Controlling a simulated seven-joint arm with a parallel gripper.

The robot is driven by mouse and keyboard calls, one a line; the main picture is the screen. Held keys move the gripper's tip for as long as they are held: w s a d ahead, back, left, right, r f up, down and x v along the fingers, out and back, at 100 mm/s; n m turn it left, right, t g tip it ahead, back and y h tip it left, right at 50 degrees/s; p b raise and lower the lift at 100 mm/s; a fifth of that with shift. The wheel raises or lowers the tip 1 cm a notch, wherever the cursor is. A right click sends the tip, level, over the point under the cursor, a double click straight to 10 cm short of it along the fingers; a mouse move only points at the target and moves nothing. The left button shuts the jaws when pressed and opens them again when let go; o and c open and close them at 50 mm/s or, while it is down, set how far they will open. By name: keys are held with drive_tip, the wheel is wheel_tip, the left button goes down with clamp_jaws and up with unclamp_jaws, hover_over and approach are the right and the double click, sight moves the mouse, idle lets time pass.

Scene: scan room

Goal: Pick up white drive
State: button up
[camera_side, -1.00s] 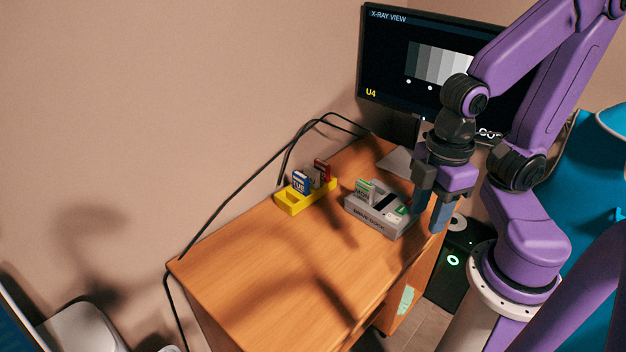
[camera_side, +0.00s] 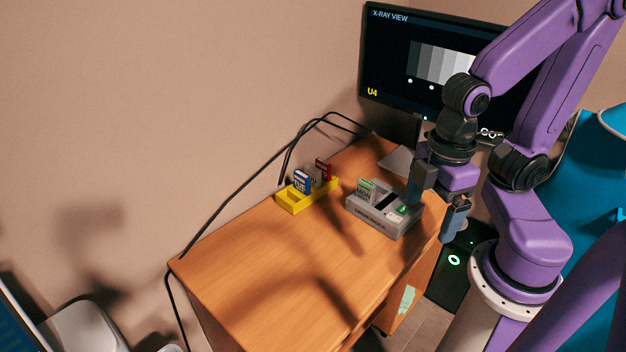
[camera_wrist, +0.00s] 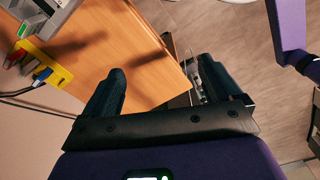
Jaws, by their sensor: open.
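A yellow holder (camera_side: 293,206) on the wooden desk carries a blue drive (camera_side: 301,182), a red drive (camera_side: 323,171) and a greyish piece (camera_side: 313,178) between them, partly hidden. A grey dock (camera_side: 372,222) beside it holds a grey and green drive (camera_side: 364,190) standing at its back. I cannot tell which piece is the white drive. My gripper (camera_side: 435,207) is open and empty, just right of the dock, near the desk's edge. In the wrist view my gripper (camera_wrist: 163,82) has its fingers well apart, with the yellow holder (camera_wrist: 45,62) at upper left.
The wooden desk (camera_side: 260,265) is clear at its front left. A monitor (camera_side: 395,50) stands behind, with black cables (camera_side: 240,192) along the wall side. A black box (camera_side: 455,285) with a green light stands below the desk's right edge.

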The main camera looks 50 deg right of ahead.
drive_tip(key=w+a+r+n, duration=0.1)
drive_tip(key=w+a, duration=0.2)
drive_tip(key=w, duration=0.7)
drive_tip(key=n, duration=0.4)
hover_over(313, 168)
wheel_tip(313, 168, down, 7)
wheel_tip(313, 168, down, 10)
drive_tip(key=shift+s+d+f, duration=0.1)
drive_tip(key=shift+s+f, duration=0.05)
drive_tip(key=shift+f, duration=0.1)
drive_tip(key=shift+w+f, duration=0.2)
drive_tip(key=shift+f, duration=2.85)
drive_tip(key=shift+c, duration=0.3)
